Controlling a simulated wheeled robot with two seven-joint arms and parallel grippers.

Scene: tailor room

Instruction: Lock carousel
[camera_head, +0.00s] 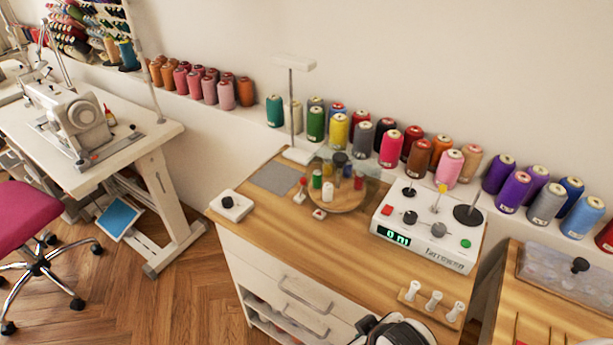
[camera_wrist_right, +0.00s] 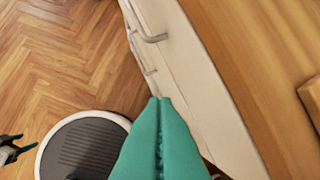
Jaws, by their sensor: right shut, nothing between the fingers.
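The carousel (camera_head: 349,198) is a round wooden disc on the wooden worktable, carrying several small spools and a dark knob in its middle. A small block with a red top (camera_head: 319,213) sits at its front edge, and another red-topped piece (camera_head: 300,192) stands at its left. I cannot tell whether either one locks the disc. My right gripper (camera_wrist_right: 158,100) has teal fingers, shut and empty, beside the cabinet front in the right wrist view. A dark and green part at that view's left edge may be my left gripper (camera_wrist_right: 12,148); its jaws are unclear.
A white winder with a lit display (camera_head: 425,230) stands right of the carousel. A white box with a black knob (camera_head: 231,206) is at the table's left corner. Thread cones (camera_head: 390,149) line the ledge behind. White spools (camera_head: 433,301) stand on a wooden holder at the front right.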

